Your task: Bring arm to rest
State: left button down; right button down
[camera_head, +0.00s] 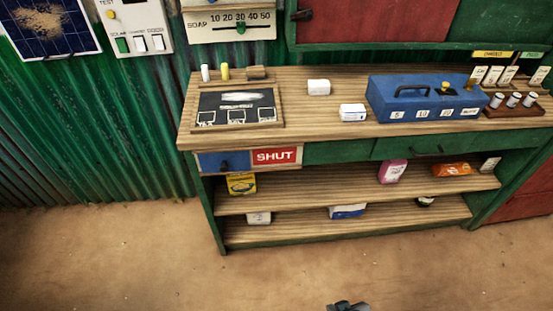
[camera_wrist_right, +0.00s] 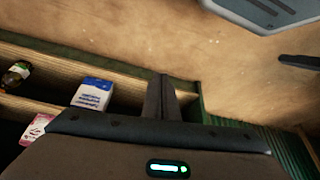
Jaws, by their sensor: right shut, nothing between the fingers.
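My right gripper (camera_head: 348,306) shows only as a small dark tip at the bottom edge of the head view, low over the sandy floor and well in front of the counter. In the right wrist view its two dark fingers (camera_wrist_right: 164,98) are together, with nothing held between them. The rest of the right arm is out of the head view. My left gripper does not show in the head view.
The wooden counter (camera_head: 290,95) carries a blue cash box (camera_head: 420,98), a chalkboard (camera_head: 225,100) and small white packs. Shelves below hold a yellow box (camera_head: 241,184), a pink pack (camera_head: 392,172) and other goods. The floor (camera_head: 140,260) in front is clear.

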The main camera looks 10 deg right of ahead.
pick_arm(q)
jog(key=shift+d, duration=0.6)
pick_arm(e)
jog(key=s+a+f+t, duration=0.1)
jog(key=s+f, duration=0.1)
jog(key=f, duration=0.7)
jog(key=s+a+f+y, duration=0.1)
jog(key=s+f, duration=0.2)
jog(key=f, duration=0.6)
jog(key=shift+a+f+t, duration=0.15)
jog(key=shift+f+t, duration=0.1)
jog(key=shift+t, duration=0.15)
